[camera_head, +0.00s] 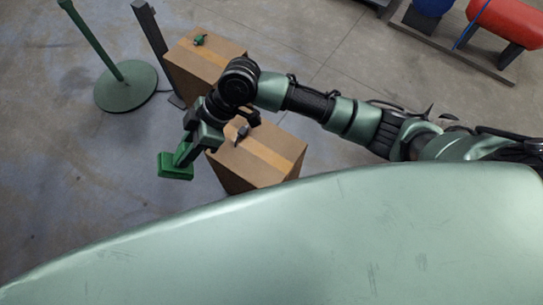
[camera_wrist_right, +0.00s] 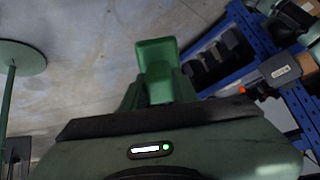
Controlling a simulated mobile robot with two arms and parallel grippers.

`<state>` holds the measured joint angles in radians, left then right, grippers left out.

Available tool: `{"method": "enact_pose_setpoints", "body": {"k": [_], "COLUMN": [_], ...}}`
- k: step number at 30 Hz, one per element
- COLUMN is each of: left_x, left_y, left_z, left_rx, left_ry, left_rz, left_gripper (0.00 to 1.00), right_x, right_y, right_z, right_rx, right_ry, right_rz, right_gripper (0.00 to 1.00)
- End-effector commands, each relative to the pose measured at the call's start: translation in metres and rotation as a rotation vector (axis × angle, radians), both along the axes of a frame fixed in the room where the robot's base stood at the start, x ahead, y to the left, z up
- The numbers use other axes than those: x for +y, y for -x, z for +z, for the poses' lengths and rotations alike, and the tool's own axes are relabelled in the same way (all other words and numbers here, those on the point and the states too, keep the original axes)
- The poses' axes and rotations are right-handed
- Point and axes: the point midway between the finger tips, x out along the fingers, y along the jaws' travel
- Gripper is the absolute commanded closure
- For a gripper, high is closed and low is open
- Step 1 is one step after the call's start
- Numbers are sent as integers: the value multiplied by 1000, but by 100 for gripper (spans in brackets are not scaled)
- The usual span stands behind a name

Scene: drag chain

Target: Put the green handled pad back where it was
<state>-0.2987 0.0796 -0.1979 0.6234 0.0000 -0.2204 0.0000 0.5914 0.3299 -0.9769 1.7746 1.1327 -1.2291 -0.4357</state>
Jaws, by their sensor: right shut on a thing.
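The green handled pad (camera_head: 175,166) is in my right gripper (camera_head: 186,150), which is shut on its handle. In the head view the pad hangs out to the left of the nearer cardboard box (camera_head: 262,163), apart from it and over open floor. In the right wrist view the green pad (camera_wrist_right: 156,62) shows ahead of the gripper's dark front edge. My left gripper is in neither view.
A farther cardboard box (camera_head: 195,62) carries a small green object (camera_head: 200,39). A small grey object (camera_head: 242,131) is on the nearer box. A green post base (camera_head: 125,87) stands at upper left. The wrist view shows a blue shelf (camera_wrist_right: 250,35).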

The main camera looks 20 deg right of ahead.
Motion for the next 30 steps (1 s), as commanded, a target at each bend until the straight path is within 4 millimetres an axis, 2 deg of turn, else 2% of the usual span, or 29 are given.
{"method": "enact_pose_setpoints", "body": {"k": [5,8,10,14,18,21,26,30], "left_x": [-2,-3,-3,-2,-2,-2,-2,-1], "left_y": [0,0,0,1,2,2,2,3], "left_z": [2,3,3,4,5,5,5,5], "left_rx": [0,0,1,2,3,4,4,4], "left_ry": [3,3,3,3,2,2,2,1], "left_rz": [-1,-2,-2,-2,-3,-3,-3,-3], "left_gripper": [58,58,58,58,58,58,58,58], "right_x": [-16,-42,-71,-127,-181,-206,-223,-223], "right_y": [-2,-6,-12,-27,-43,-51,-55,-54], "right_z": [-25,-43,-55,-63,-58,-52,-53,-81], "right_rx": [-56,-119,-176,-264,-326,-351,-364,-362], "right_ry": [210,343,433,540,610,636,651,650], "right_rz": [257,428,538,664,725,743,751,753], "right_gripper": [100,100,100,100,100,100,100,100]}}
